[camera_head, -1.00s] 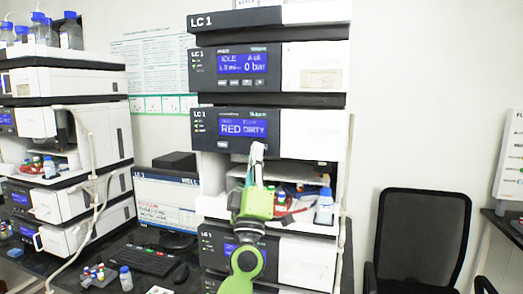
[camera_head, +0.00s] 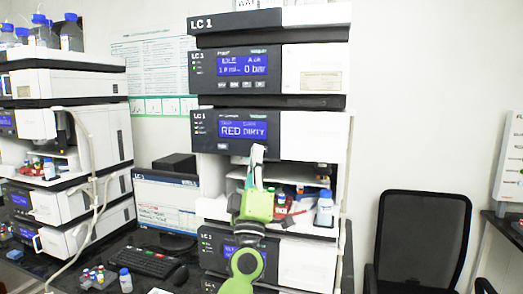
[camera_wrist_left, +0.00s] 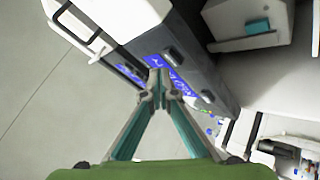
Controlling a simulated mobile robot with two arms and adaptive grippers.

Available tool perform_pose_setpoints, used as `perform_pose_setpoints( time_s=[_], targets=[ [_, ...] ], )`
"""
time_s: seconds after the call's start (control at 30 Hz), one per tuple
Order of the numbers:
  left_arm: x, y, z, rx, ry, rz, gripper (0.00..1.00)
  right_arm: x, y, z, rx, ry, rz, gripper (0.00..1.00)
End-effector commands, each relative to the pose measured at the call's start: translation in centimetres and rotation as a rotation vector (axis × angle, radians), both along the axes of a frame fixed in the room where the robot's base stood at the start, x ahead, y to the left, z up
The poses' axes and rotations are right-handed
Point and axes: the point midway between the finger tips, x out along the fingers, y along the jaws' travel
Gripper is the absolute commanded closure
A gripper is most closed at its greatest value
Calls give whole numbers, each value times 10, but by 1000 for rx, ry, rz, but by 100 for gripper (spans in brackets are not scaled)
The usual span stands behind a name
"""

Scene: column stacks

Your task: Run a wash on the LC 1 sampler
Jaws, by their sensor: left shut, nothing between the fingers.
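The LC 1 stack stands in the middle of the head view. Its sampler module (camera_head: 243,131) has a blue display reading "RED DIRTY", with a row of small buttons below it. My left gripper (camera_head: 257,150) is shut and empty, its tips at the lower edge of the sampler's front panel, near the buttons. In the left wrist view the closed fingertips (camera_wrist_left: 158,85) are in front of the dark panel and cover part of the blue display (camera_wrist_left: 172,72). I cannot tell whether the tips touch the panel. My right gripper is out of view.
Below the panel, the open sampler bay holds vials and a blue-capped bottle (camera_head: 325,207). The pump module (camera_head: 243,67) above reads "IDLE" and "0 bar". A second stack (camera_head: 65,130) stands left. A keyboard (camera_head: 147,262) lies on the bench; a black chair (camera_head: 424,235) stands right.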

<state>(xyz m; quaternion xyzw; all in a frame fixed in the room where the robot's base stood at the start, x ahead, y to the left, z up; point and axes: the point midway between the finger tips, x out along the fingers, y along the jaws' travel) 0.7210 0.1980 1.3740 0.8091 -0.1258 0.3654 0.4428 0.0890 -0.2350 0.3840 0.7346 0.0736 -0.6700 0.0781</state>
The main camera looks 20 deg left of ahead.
Motion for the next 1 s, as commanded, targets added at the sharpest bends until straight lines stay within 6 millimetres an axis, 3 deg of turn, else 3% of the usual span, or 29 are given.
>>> perform_pose_setpoints(
  time_s=[1.0],
  targets=[
    [11, 0, 0, 0, 0, 0, 100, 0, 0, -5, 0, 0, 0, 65]
  ],
)
